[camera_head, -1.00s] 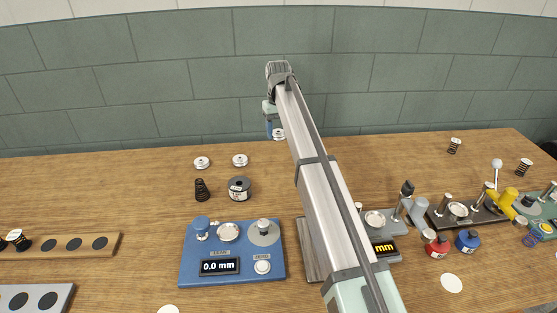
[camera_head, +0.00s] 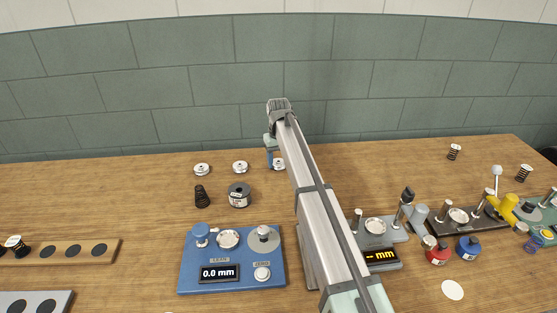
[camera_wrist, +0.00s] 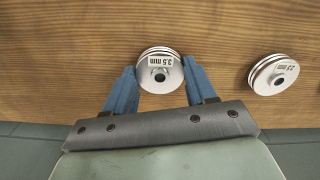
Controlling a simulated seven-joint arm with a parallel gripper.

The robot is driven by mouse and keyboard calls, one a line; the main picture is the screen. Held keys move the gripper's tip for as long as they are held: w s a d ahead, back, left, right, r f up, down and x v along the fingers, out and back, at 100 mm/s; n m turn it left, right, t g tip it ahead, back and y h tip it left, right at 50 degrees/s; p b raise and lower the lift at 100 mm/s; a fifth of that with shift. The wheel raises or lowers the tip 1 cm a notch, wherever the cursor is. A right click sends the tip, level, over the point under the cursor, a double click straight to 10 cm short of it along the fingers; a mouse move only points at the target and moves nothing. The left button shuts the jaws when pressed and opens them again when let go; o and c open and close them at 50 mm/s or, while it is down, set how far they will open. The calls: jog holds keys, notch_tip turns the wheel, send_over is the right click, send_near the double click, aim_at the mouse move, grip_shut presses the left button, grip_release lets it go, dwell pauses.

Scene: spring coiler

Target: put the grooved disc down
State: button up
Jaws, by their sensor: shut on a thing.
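The grooved disc (camera_wrist: 160,72) is silver, with a dark centre hole and a "3.5 mm" label. My gripper (camera_wrist: 160,80) has its blue fingers on either side of it, shut on its rim. In the head view the disc (camera_head: 279,164) is low at the back of the table, in line with two other silver discs. My gripper (camera_head: 270,159) is at its left there, partly hidden by my arm. I cannot tell whether the disc touches the wood.
A neighbouring silver disc (camera_wrist: 274,74) lies to the right in the wrist view, apart from the held one. Discs (camera_head: 240,167) and (camera_head: 202,169) stand left. A dark spool (camera_head: 239,195), a black spring (camera_head: 202,196) and a blue gauge (camera_head: 231,257) are nearer.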

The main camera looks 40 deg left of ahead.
aim_at(279, 161)
jog(key=shift+f, duration=0.1)
jog(key=o, duration=1.3)
notch_tip(279, 161, up, 12)
jog(key=shift+r, duration=0.15)
dwell(0.3)
